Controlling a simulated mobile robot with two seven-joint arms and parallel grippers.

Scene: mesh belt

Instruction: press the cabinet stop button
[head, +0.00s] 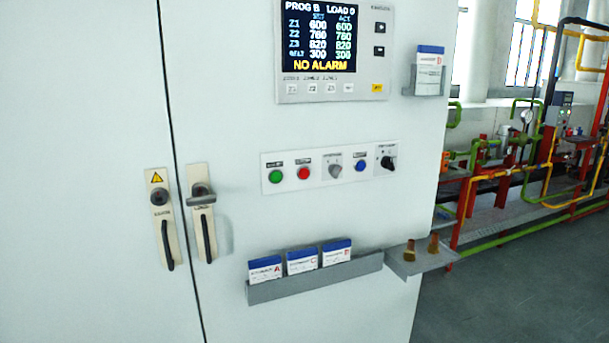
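The white cabinet (350,225) fills the left and middle of the head view. A narrow control panel (319,164) on its front holds a row of controls. The red button (303,173) is second from the left; its label is too blurred to read. A green button (276,176) sits to its left. A grey knob (335,170), a blue button (360,166) and a black rotary switch (387,162) sit to its right. Nothing covers the red button. Neither of my grippers is in view.
A display (322,37) above the controls reads NO ALARM. Door handles (203,215) protrude at left. Pipes stand beyond; grey floor (530,290) is clear at lower right.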

